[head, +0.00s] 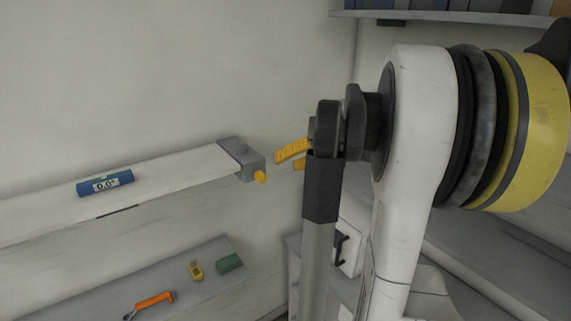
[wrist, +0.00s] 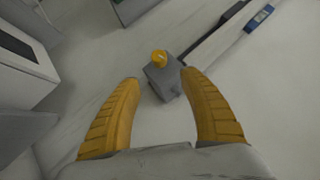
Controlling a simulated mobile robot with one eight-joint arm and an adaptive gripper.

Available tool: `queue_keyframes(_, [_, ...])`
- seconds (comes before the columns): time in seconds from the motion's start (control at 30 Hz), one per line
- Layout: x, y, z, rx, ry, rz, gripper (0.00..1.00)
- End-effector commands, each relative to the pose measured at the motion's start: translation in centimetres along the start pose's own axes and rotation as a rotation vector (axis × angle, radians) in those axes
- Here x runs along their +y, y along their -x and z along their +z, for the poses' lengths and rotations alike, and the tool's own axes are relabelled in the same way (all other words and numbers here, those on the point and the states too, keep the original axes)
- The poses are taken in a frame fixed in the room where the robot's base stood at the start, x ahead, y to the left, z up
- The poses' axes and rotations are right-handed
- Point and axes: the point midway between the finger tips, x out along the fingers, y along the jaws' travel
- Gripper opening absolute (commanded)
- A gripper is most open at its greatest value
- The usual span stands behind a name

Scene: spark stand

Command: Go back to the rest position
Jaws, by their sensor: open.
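My gripper (wrist: 160,82) is open and empty in the wrist view, its two yellow ribbed fingers spread apart. Past the fingertips is a grey block with a yellow knob (wrist: 159,57), at the end of a long white beam. In the head view my gripper's yellow fingers (head: 291,153) show just right of the grey end block (head: 240,156) and its yellow knob (head: 260,177). My arm hides part of the gripper there. Whether the fingers touch the block cannot be told for sure; they look apart from it.
A blue cylinder with a readout (head: 105,183) lies on the white beam (head: 170,172). A lower grey shelf (head: 205,290) holds an orange-handled tool (head: 150,303), a small yellow tool (head: 196,270) and a green cylinder (head: 229,263). A shelf (head: 450,17) is at upper right.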

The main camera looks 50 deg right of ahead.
Motion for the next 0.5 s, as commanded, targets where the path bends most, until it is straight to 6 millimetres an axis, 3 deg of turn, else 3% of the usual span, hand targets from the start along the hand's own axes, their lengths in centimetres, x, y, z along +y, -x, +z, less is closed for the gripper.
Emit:
queue_keyframes(0.4, [-0.1,-0.1,0.0,-0.001,0.000,0.000,0.50])
queue_keyframes(0.5, [-1.1,-1.1,1.0,-0.020,0.006,0.006,0.50])
